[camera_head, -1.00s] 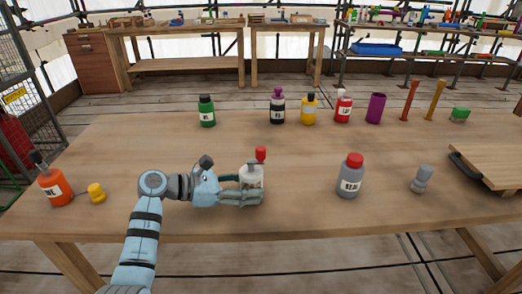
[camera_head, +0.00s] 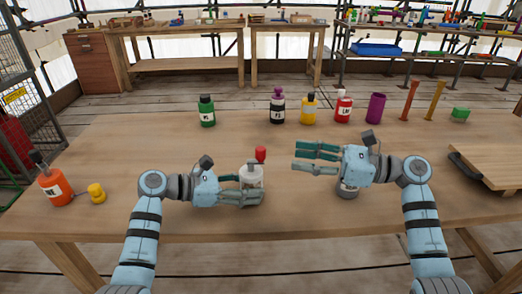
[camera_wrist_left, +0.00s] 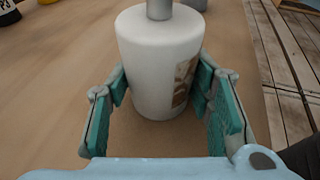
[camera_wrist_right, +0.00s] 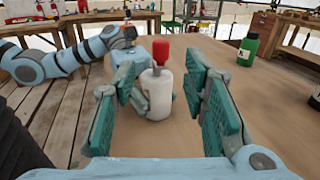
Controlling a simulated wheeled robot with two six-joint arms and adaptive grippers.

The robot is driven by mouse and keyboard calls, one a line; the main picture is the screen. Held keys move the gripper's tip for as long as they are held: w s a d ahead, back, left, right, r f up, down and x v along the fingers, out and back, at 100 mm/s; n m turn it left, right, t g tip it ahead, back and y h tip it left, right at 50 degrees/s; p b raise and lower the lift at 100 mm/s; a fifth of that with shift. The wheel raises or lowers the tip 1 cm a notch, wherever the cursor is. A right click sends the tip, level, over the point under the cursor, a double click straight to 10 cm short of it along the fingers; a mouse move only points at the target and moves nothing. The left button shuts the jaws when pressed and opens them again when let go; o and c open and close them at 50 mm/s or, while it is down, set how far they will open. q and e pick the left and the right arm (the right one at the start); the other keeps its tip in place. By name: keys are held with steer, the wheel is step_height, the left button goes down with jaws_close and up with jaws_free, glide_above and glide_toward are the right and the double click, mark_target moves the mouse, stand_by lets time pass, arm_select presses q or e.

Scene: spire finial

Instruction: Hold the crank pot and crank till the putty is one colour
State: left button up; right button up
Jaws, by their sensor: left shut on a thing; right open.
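The crank pot is a white pot (camera_head: 252,177) with a red crank knob (camera_head: 260,154) on top, standing upright near the table's front middle. My left gripper (camera_head: 252,196) is shut around its lower body. In the left wrist view the white pot (camera_wrist_left: 160,65) sits between the fingers, with a brownish patch on its side. My right gripper (camera_head: 304,158) is open and empty, to the right of the pot at about knob height. In the right wrist view the pot (camera_wrist_right: 156,95) and red knob (camera_wrist_right: 160,50) show ahead between the open fingers. The putty's colour cannot be told.
Green (camera_head: 207,112), black (camera_head: 278,108), yellow (camera_head: 309,110) and red (camera_head: 343,108) bottles line the back. An orange bottle (camera_head: 54,185) and yellow piece (camera_head: 96,193) are at left.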

mark_target(261, 148)
steer(key=x, duration=1)
steer(key=shift+w+a, duration=0.1)
steer(key=shift+a, duration=0.05)
steer(key=shift+c, duration=0.4)
jaws_close()
